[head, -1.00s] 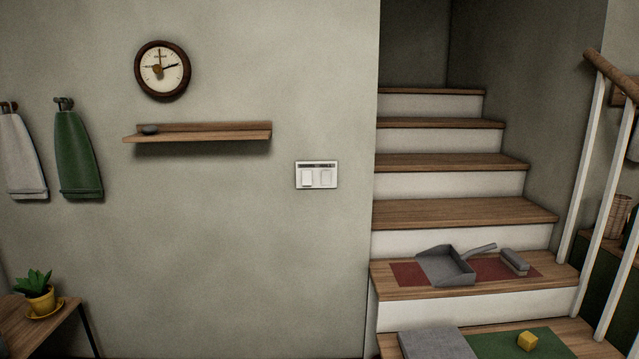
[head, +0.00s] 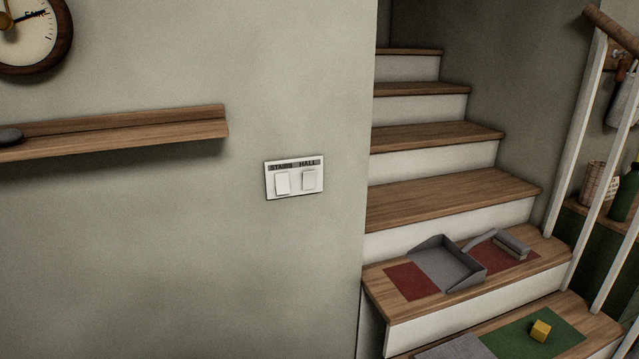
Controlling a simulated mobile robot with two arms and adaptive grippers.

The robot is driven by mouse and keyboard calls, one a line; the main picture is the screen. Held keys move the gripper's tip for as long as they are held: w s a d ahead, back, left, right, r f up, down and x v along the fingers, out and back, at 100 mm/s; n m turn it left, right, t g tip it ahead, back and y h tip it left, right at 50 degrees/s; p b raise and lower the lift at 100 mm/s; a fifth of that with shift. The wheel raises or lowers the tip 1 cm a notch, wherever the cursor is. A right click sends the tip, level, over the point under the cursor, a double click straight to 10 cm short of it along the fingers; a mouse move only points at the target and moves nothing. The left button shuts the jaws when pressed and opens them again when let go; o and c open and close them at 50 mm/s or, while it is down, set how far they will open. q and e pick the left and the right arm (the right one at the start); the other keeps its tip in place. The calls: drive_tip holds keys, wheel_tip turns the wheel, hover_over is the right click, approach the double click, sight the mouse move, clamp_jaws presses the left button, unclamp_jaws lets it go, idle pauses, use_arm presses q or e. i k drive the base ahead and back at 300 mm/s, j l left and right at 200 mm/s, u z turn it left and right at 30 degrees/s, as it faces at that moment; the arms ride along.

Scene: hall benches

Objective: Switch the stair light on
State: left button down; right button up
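A white double switch plate (head: 294,193) is on the grey-green wall, left of the stairs. Its dark label strip reads STAIRS on the left and HALL on the right. The STAIRS rocker (head: 282,183) is the left one and looks brighter white. The HALL rocker (head: 309,179) is the right one and looks greyer. I cannot tell which way either rocker is tipped. Neither of my grippers shows in the head view.
A wooden shelf (head: 120,133) juts from the wall left of the plate, with a clock above it. Wooden stairs (head: 450,200) rise at the right. A grey dustpan (head: 447,264), a brush and a yellow block (head: 540,330) lie on the lower steps. The wall around the plate is clear.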

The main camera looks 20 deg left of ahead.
sight(282, 185)
drive_tip(key=j+z, duration=0.3)
drive_tip(key=j, duration=0.2)
drive_tip(key=j+z, duration=0.25)
drive_tip(key=j, duration=0.3)
drive_tip(key=k+j+z, duration=0.15)
drive_tip(key=j+z, duration=0.15)
drive_tip(key=j, duration=0.15)
